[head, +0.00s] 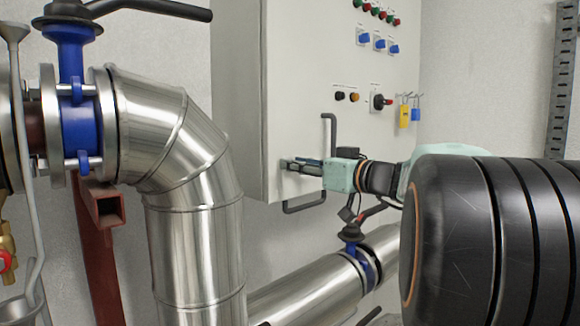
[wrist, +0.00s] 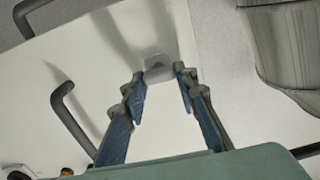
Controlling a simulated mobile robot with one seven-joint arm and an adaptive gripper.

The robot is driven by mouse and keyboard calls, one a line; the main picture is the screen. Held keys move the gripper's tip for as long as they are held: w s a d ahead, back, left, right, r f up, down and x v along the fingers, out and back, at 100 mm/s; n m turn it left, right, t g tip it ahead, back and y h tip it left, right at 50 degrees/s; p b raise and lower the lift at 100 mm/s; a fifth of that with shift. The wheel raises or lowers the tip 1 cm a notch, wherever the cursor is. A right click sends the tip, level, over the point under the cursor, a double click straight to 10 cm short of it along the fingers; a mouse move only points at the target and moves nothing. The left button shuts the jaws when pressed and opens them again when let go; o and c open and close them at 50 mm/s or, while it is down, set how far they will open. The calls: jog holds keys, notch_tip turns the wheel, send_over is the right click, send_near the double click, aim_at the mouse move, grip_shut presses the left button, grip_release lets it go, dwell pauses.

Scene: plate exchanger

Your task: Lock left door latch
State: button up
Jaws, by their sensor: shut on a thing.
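The left door latch is a small pale grey block (wrist: 158,66) on the white cabinet door, seen at the top centre of the wrist view. My gripper (wrist: 161,78) has one blue-padded fingertip on each side of it and is shut on it. In the head view my gripper (head: 298,165) reaches from the right to the lower left part of the cabinet door (head: 300,75), near its edge. The latch is largely hidden by my fingers there, and its exact turn is hard to tell.
A dark vertical handle (head: 331,130) stands just above my gripper, and another dark handle (head: 304,206) lies below it. A blue valve (head: 364,262) on a steel pipe (head: 305,290) is underneath. A big bent pipe (head: 200,220) stands to the left.

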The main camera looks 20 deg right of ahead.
jog(key=shift+f, duration=0.15)
jog(key=m+b, duration=0.3)
jog(key=m, duration=0.5)
jog(key=m+b, duration=0.3)
jog(key=m, duration=0.6)
jog(key=shift+w+d, duration=0.1)
jog(key=shift+d, duration=0.1)
jog(key=shift+f+m, duration=0.1)
jog(key=shift+m, duration=0.3)
jog(key=o, duration=1.2)
jog(key=shift+c, duration=0.2)
jog(key=v, duration=1.2)
